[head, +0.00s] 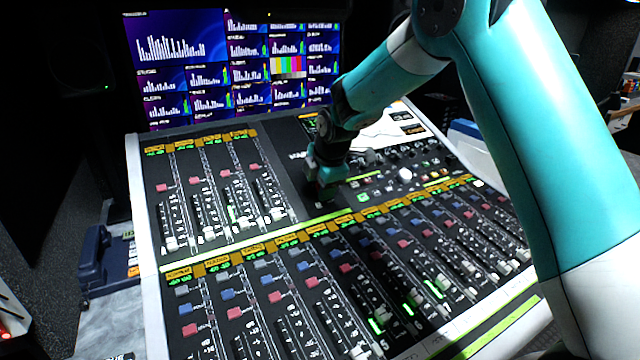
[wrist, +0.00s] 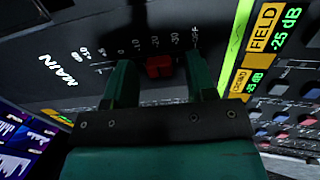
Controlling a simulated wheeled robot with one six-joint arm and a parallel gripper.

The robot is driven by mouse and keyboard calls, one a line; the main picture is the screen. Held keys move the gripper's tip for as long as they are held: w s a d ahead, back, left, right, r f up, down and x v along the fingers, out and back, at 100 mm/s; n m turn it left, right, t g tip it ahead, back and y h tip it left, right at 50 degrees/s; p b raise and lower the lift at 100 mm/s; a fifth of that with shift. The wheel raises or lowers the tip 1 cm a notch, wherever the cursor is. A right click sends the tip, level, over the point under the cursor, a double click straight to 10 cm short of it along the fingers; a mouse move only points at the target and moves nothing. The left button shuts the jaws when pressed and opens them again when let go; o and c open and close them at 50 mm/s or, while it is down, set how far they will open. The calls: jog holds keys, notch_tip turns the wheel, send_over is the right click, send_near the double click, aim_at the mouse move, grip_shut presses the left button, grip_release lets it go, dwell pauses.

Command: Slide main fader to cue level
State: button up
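The main fader's red cap (wrist: 160,67) shows in the wrist view on a black panel lettered MAIN. It lies near the -20 and -30 marks of a printed scale (wrist: 138,45) that runs from 10 to OFF. My gripper (wrist: 157,72) is open, with one teal finger on each side of the cap along the scale. Dark gaps show between the cap and both fingers, so I see no contact. In the head view my gripper (head: 322,186) is low over the console's middle and hides the main fader. I cannot pick out a cue mark.
The mixing console (head: 150,285) has several channel faders with small caps left of and in front of my gripper. A knob section (head: 405,174) lies to the right. A monitor wall (head: 235,65) stands behind. A green strip (wrist: 236,40) borders the main panel.

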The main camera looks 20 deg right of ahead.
jog(key=shift+r, duration=0.1)
jog(key=a+v, duration=0.1)
jog(key=v, duration=1.6)
jog(key=shift+d, duration=0.45)
jog(key=shift+s+r, duration=0.1)
jog(key=s+d+f+m+g, duration=0.1)
jog(key=s+d+f+m, duration=0.1)
jog(key=s+f+m, duration=0.6)
jog(key=s+d+f+m+g, duration=0.15)
jog(key=s+f+m, duration=0.35)
jog(key=s+m, duration=0.55)
jog(key=s+a+r+n+g+y+p, duration=0.2)
jog(key=s+a+r+n+p, duration=0.4)
jog(key=s+a+r, duration=0.6)
notch_tip(320, 180, up, 3)
jog(key=shift+s+a+f+y+p, duration=0.15)
jog(key=shift+s+a+y+p, duration=0.3)
jog(key=shift+a+y, duration=0.55)
